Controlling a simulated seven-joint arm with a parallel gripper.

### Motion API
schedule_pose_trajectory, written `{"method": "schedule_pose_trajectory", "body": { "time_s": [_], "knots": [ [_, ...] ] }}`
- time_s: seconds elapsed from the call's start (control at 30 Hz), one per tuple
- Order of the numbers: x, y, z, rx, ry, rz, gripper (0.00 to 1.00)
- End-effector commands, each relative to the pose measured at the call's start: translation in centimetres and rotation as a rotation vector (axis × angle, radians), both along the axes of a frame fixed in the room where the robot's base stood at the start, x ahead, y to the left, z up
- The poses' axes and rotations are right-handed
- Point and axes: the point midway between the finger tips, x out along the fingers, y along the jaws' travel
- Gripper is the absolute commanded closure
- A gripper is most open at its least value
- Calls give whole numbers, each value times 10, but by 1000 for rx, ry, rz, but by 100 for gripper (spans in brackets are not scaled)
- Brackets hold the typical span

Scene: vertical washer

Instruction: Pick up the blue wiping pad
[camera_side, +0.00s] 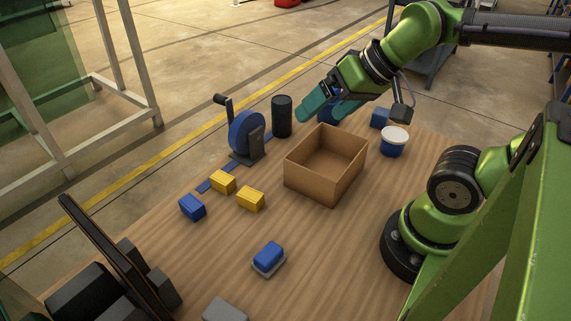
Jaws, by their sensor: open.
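A small blue block on a thin grey base (268,256) lies on the wooden table near the front middle; it looks like the blue wiping pad. My gripper (321,111) has teal fingers and is at the far side of the table, above and behind the open cardboard box. Its fingers are apart, and I see nothing held between them. It is well away from the pad, with the box between them in the picture. The pad is in full view.
The cardboard box (308,181) stands mid-table. Yellow blocks (251,199) (222,182) and a blue block (192,207) lie to its left. A blue wheel with a crank (243,136), a black cylinder (282,116) and a white-lidded blue jar (394,141) stand farther back. The table around the pad is clear.

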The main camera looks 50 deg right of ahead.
Motion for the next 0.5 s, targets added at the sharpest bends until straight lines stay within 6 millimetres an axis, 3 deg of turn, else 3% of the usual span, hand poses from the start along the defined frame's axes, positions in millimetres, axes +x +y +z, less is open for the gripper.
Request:
{"method": "schedule_pose_trajectory", "body": {
  "time_s": [0.13, 0.23, 0.37, 0.5],
  "knots": [
    [0, 3, -1, 0, 4, 13, 6],
    [2, 20, -11, -5, 55, 83, 6],
    [10, 59, -27, -45, 177, 237, 6],
    [13, 111, -49, -117, 347, 371, 6]
  ]
}}
